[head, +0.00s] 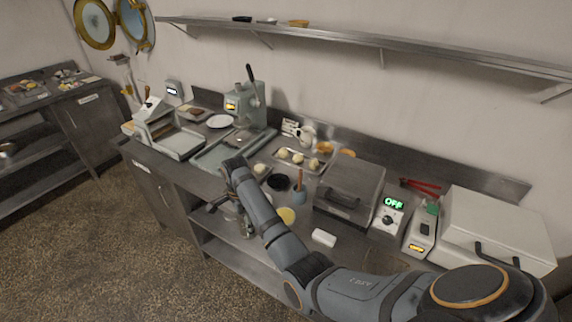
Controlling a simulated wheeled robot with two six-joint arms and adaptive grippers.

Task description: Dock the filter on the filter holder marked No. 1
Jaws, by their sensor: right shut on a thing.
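My right arm reaches in from the right across the counter. My right gripper (238,212) hangs below the wrist at the counter's front edge, partly hidden behind my own forearm. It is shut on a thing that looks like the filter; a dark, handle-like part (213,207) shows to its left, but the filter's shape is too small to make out. A small white piece with dark marks (290,127) stands at the back of the counter; I cannot read it or tell whether it is filter holder No. 1. My left gripper is not in view.
A grey-green lever machine (246,103) stands at the back. Near my arm are a tray of dough pieces (318,168), a dark bowl (277,182) and a blue pot (299,196). A metal press (350,187) and a white lidded box (497,228) fill the right.

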